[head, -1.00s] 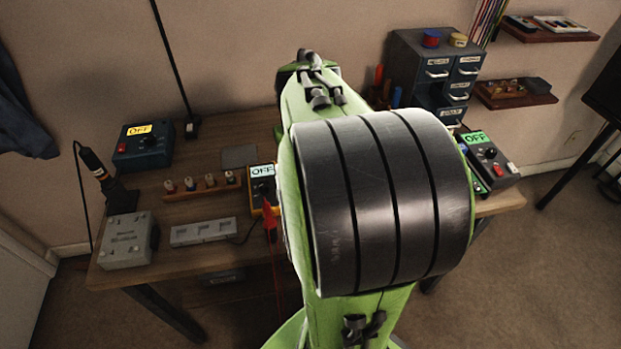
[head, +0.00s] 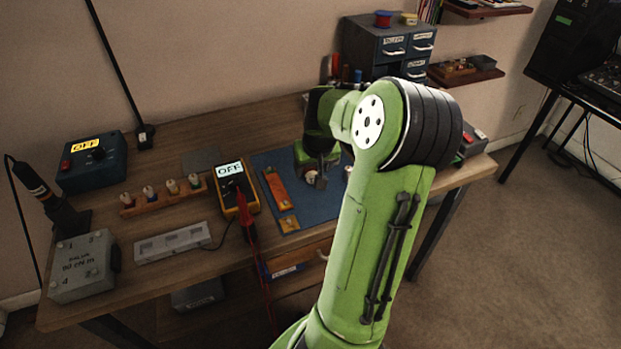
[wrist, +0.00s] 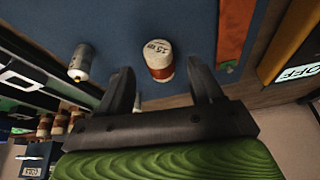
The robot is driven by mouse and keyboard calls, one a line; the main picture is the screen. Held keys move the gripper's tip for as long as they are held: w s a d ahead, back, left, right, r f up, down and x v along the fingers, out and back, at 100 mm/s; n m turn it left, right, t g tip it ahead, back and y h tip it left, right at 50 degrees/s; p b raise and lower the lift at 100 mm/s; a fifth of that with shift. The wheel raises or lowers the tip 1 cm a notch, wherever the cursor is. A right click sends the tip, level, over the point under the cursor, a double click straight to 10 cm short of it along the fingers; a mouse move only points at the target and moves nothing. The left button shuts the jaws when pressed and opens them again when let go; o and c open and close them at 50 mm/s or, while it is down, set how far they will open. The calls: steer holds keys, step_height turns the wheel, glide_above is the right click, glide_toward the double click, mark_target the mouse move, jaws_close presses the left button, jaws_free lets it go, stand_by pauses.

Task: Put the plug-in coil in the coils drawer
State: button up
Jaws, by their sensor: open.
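The plug-in coil (wrist: 158,60), a reddish-brown cylinder with a pale printed label, is on the blue mat in the wrist view. My gripper (wrist: 162,82) is open, with one finger on each side of the coil's near end; I cannot tell whether they touch it. In the head view my gripper (head: 318,180) is low over the mat, and the coil is not clearly visible there. A blue-grey drawer cabinet (head: 388,66) with white-labelled fronts stands at the back of the bench. I cannot read which label says coils.
A metal cylinder (wrist: 82,62) stands near the coil. An orange strip (head: 276,187) lies on the blue mat (head: 325,208), beside a yellow multimeter (head: 236,190) with a red probe. A rack of small coils (head: 163,195), a grey box (head: 85,265) and a blue box (head: 92,162) are left.

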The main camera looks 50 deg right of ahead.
mark_target(312, 172)
steer(key=x, duration=0.3)
steer(key=shift+b, duration=0.4)
steer(key=shift+a, duration=0.1)
steer(key=shift+c, duration=0.4)
jaws_close()
steer(key=shift+r, duration=0.15)
